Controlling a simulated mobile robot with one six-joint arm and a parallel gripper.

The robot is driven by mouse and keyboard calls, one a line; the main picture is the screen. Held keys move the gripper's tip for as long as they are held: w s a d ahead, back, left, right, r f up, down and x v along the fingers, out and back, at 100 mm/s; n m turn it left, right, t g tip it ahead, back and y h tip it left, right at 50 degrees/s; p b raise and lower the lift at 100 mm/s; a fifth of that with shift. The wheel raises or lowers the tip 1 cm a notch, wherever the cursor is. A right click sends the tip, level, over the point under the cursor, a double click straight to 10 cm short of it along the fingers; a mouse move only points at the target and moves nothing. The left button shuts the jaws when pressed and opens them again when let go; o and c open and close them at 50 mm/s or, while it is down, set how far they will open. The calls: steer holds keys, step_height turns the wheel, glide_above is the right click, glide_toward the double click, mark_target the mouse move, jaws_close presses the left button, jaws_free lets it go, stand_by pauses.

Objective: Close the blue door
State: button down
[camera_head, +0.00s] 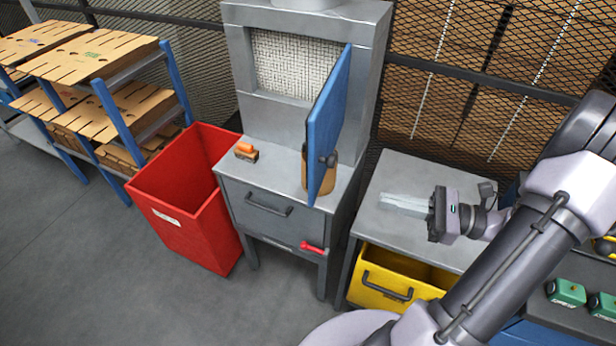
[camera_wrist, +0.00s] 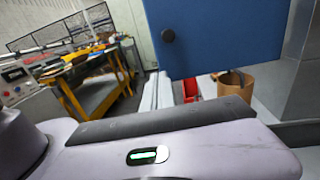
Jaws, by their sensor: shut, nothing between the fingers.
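The blue door (camera_head: 325,125) stands swung out from the grey cabinet (camera_head: 238,70), on the right side of its opening. The fingers (camera_wrist: 165,92) also show in the wrist view, below the door. Gripper and door appear apart.
A brush (camera_head: 246,152) and a brown container (camera_head: 331,172) stand on the cabinet's ledge, the container partly behind the door. A red bin (camera_head: 180,205) is at left. A yellow drawer (camera_head: 385,288) sits under the side table (camera_head: 400,170). Shelves with cardboard (camera_head: 90,55) stand far left.

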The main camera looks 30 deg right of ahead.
mark_target(315, 185)
steer(key=b+x, duration=0.3)
steer(key=x, duration=1)
steer(key=shift+w+f, duration=0.1)
steer(key=shift+f, duration=0.05)
steer(key=shift+w+a, duration=0.1)
